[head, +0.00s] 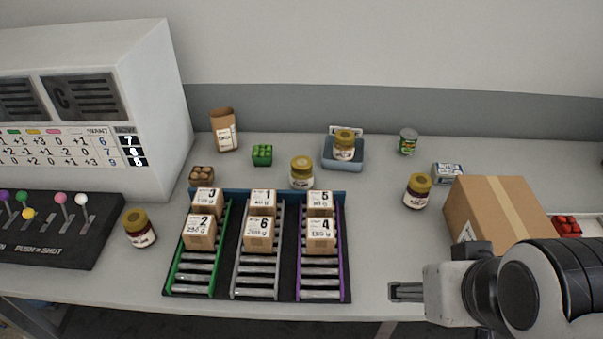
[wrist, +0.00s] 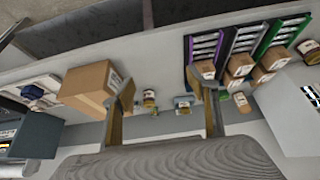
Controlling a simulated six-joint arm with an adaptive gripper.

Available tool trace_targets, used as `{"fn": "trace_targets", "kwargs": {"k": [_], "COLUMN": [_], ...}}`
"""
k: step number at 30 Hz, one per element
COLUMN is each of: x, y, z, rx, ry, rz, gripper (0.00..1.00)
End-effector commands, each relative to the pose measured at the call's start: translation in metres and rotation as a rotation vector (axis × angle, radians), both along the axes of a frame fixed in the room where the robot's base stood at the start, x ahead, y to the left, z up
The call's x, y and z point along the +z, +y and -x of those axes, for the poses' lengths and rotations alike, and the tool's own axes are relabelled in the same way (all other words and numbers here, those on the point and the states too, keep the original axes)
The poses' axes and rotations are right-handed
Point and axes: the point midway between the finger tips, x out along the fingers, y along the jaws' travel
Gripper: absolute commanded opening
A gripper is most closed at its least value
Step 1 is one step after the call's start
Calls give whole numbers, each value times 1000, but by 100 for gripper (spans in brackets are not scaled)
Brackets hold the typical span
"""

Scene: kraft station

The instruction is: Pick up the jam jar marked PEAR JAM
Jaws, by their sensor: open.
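Several gold-lidded jars stand on the table, and I cannot read which label says PEAR JAM. One dark jar (head: 140,230) stands left of the roller rack. A pale jar (head: 302,174) stands behind the rack. Another pale jar (head: 344,146) sits in a blue tray (head: 345,165) at the back. A dark jar (head: 418,191) stands to the right, beside the large carton. My gripper (head: 394,291) is at the table's front right, apart from all the jars. In the wrist view my gripper (wrist: 163,100) has its fingers spread with nothing held; a jar (wrist: 149,98) shows beyond, between them.
The rack (head: 256,295) holds several numbered boxes. A large carton (head: 500,212) stands behind my gripper, with a red-filled container (head: 566,227) beside it. A green can (head: 408,141) and a small blue-and-white box (head: 448,172) stand at the back right.

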Motion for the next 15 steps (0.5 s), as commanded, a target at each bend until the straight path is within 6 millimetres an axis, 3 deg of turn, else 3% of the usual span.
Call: {"fn": "trace_targets", "kwargs": {"k": [8, 15], "x": [1, 5], "y": [-5, -17], "z": [-17, -64], "rx": [-3, -2], "ry": [-21, -86], "rz": [19, 72], "gripper": [59, 59]}}
